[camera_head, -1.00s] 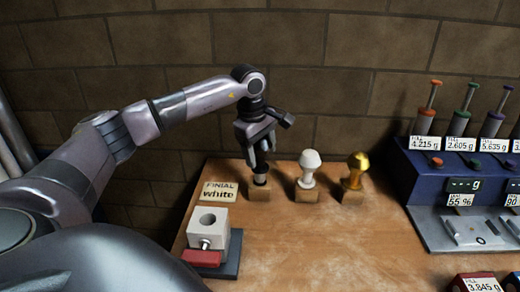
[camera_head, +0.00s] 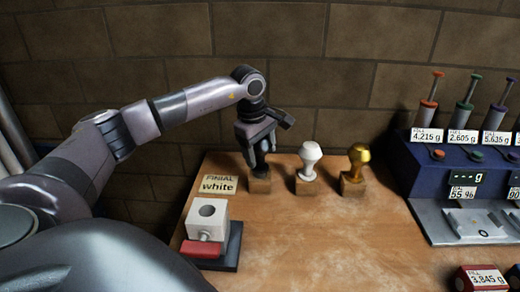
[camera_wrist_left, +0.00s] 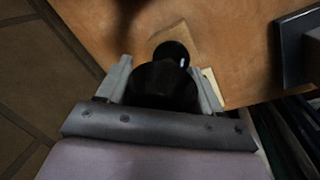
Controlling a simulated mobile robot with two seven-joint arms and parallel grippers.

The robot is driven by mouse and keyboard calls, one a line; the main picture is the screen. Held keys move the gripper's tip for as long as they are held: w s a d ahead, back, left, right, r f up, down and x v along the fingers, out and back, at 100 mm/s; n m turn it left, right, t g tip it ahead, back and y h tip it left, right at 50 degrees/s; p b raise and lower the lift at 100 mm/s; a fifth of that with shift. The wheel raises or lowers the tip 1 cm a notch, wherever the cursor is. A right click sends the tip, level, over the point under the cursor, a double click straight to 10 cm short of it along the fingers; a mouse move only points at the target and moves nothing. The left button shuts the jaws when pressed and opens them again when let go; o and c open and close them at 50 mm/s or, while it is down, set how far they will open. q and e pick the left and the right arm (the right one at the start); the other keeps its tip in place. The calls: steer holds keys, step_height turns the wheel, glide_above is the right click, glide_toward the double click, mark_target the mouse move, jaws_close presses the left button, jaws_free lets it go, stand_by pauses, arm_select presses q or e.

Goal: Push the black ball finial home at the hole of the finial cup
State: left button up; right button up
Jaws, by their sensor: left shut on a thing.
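The black ball finial (camera_head: 260,173) stands at a small wooden block at the back left of the table, mostly hidden by my left gripper (camera_head: 259,162). My right gripper is not in view.
A white finial (camera_head: 309,160) and a gold finial (camera_head: 356,162) stand on wooden blocks to the right. A card reading "FINIAL white" (camera_head: 218,185) lies behind the cup. A red bar (camera_head: 202,248) is at the cup's front. A blue dispenser unit (camera_head: 450,165) stands right. Mid-table is clear.

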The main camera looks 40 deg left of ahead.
arm_select(q)
steer(key=shift+f+b, duration=0.5)
steer(key=shift+f, duration=0.35)
steer(key=o, duration=1.2)
steer(key=shift+o, duration=0.2)
steer(key=r, duration=0.3)
steer(key=s+r, duration=0.1)
steer(key=r, duration=0.3)
steer(key=shift+s, duration=0.2)
steer(key=shift+f, duration=0.1)
